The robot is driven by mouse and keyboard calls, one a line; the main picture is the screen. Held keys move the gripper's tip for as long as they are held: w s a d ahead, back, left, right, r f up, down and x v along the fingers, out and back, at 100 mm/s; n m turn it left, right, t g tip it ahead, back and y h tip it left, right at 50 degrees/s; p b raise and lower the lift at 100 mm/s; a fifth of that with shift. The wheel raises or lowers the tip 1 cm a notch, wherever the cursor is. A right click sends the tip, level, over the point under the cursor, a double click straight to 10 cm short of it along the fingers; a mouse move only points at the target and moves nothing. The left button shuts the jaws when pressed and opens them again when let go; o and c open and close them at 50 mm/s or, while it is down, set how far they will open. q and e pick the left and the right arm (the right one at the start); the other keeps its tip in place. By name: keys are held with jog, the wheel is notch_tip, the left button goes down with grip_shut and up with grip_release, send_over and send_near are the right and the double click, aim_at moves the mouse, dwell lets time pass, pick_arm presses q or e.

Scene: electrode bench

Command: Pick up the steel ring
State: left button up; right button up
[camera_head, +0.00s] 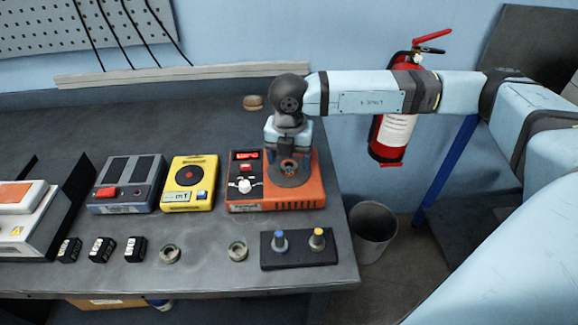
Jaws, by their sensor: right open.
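Two small greyish ring-like pieces lie near the front of the bench: a left ring (169,254) and a right ring (237,251). At this size I cannot tell for sure which is the steel ring. My right gripper (288,170) points down over the orange device (275,196) and hides part of its top. It is open, and it is behind and to the right of both rings, apart from them. My left gripper is not in view.
A black block (298,250) with blue-topped and yellow-topped pegs stands right of the rings. A yellow device (189,184), a grey device (128,185) and several small black blocks (102,249) stand leftward. A small brown round piece (253,102) lies at the back. A bin (373,230) stands beyond the right edge.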

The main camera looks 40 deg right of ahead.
jog(key=shift+f, duration=0.85)
jog(key=c, duration=1.2)
jog(key=shift+o, duration=0.2)
jog(key=shift+r, duration=0.1)
